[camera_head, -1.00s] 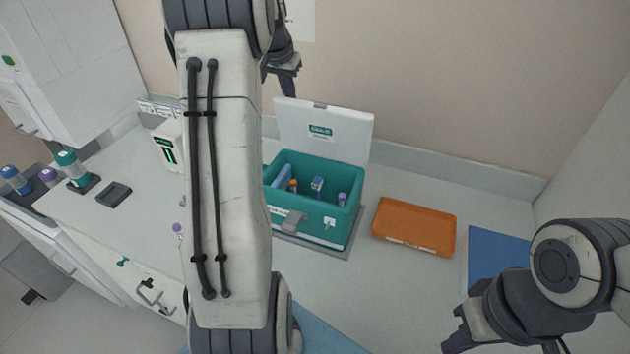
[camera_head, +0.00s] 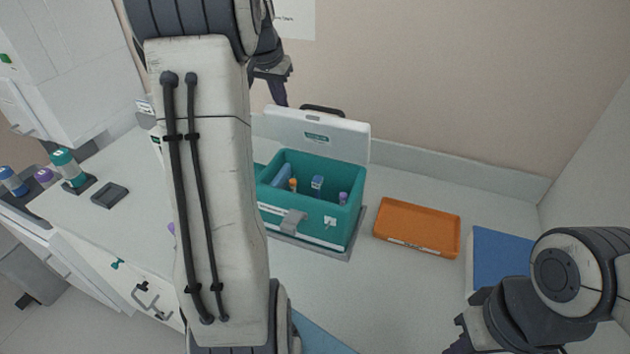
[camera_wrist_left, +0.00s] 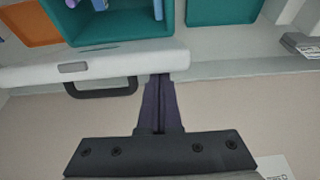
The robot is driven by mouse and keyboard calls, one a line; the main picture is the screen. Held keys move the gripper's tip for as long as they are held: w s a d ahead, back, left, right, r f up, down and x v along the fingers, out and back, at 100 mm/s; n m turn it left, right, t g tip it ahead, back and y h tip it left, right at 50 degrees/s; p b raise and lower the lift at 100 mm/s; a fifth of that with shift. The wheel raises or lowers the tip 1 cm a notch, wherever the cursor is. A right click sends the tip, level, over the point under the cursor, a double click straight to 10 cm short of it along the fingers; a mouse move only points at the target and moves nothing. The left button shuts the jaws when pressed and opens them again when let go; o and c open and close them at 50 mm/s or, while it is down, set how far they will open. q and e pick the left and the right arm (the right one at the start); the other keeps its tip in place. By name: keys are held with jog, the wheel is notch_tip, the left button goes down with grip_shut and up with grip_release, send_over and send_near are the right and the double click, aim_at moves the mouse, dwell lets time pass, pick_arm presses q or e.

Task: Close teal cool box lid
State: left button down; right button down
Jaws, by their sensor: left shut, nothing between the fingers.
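The teal cool box (camera_head: 306,222) stands open on the counter with several tubes inside. My left gripper (camera_head: 281,98) is shut and empty behind the lid's left part. In the left wrist view its fingertips (camera_wrist_left: 158,82) are at the lid's edge (camera_wrist_left: 120,66), beside the handle (camera_wrist_left: 100,92); whether they touch cannot be told. My right gripper (camera_head: 462,340) is at the lower right, its fingertips largely cut off.
The wall is close behind the lid.

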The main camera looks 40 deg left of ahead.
pick_arm(q)
jog(key=shift+s+d+f+b, duration=0.15)
jog(key=shift+s+f+b, duration=0.15)
jog(key=shift+s+b, duration=0.25)
jog(key=shift+s+d+f+b, duration=0.1)
jog(key=shift+s+f+b, duration=0.2)
jog(key=shift+s+b, duration=0.25)
jog(key=shift+s+d+f+b, duration=0.15)
jog(key=shift+s+b, duration=0.15)
jog(key=shift+s, duration=0.2)
jog(key=shift+s+d+f+b, duration=0.15)
jog(key=shift+s+b, duration=0.15)
jog(key=shift+s, duration=0.15)
